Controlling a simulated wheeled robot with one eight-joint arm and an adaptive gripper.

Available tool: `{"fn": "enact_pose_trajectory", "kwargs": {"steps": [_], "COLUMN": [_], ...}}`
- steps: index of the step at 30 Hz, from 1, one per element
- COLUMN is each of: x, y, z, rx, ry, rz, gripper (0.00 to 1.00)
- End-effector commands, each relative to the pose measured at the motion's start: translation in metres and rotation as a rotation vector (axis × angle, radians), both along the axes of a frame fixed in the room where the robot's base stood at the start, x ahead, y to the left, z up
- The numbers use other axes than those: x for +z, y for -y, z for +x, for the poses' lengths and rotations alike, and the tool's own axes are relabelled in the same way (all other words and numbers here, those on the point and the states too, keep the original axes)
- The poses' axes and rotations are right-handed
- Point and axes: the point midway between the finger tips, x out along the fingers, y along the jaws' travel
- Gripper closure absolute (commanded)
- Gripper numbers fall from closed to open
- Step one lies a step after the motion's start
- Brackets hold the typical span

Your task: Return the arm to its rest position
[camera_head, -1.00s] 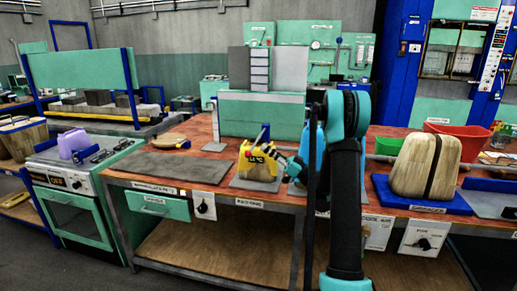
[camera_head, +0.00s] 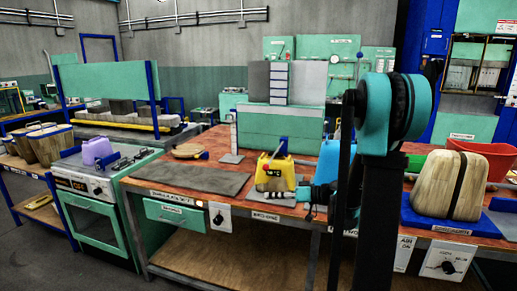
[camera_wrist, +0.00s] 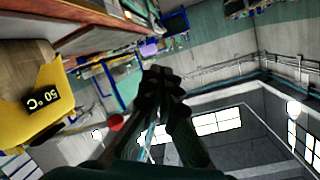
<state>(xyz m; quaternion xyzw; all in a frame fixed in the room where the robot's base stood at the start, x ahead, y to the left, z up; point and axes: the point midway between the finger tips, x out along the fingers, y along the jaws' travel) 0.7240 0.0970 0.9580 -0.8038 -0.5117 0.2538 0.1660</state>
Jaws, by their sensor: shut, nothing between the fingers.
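My gripper (camera_wrist: 163,92) is shut and empty, its dark fingertips together in the wrist view. In the head view, my teal and black arm rises right of centre and hides part of the bench, and the small gripper end (camera_head: 306,195) shows low by the bench's front edge. A yellow device (camera_head: 275,172) with a dark display stands on the bench just left of and behind my gripper. It shows large and turned at the left of the wrist view (camera_wrist: 30,125), apart from the fingers.
The wooden bench (camera_head: 222,147) carries a grey mat (camera_head: 185,178), a blue object (camera_head: 328,160) behind my arm, and a wooden block (camera_head: 450,185) on a blue base. A green oven (camera_head: 100,215) stands at left. The floor (camera_head: 50,265) at lower left is clear.

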Motion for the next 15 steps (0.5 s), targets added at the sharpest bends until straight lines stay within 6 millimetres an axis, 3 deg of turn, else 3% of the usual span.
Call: {"fn": "enact_pose_trajectory", "kwargs": {"steps": [1, 7, 15], "x": [-0.008, -0.048, -0.097], "y": [-0.004, 0.004, 0.052], "z": [-0.017, -0.077, -0.159], "rx": [-0.012, -0.119, -0.353], "ry": [-0.059, -0.282, -0.476], "rz": [-0.059, -0.299, -0.612], "gripper": [1.00, 1.00, 1.00]}}
